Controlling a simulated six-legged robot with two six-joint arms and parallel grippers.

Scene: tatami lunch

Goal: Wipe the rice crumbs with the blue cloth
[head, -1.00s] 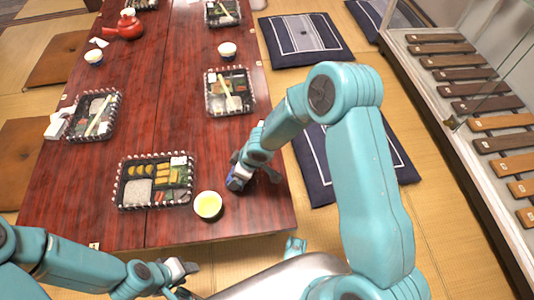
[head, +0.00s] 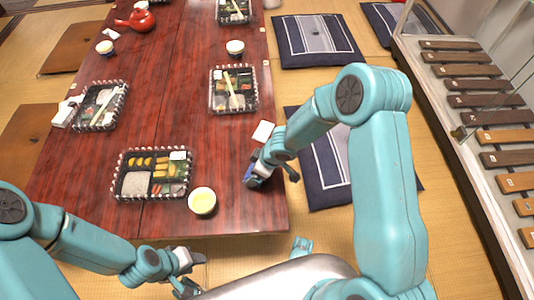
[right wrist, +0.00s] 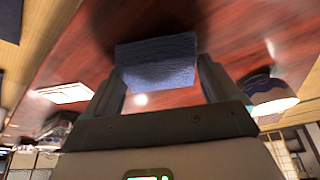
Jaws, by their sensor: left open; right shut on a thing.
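The blue cloth (right wrist: 157,62) is pinched between the fingers of my right gripper (right wrist: 160,90) in the right wrist view. In the head view the cloth (head: 249,174) is a small blue patch at my right gripper (head: 257,179), low over the right edge area of the red wooden table (head: 235,218). I cannot tell whether the cloth touches the tabletop. I cannot make out rice crumbs; some may be hidden by the gripper. My left gripper (head: 190,270) is open and empty, in front of the table's near edge.
A green tea cup (head: 202,201) and a bento box (head: 122,188) stand left of my right gripper. A white card (head: 263,131) lies just behind it. Another bento (head: 234,112) is farther back. Dark cushions (head: 318,42) lie on the tatami right of the table.

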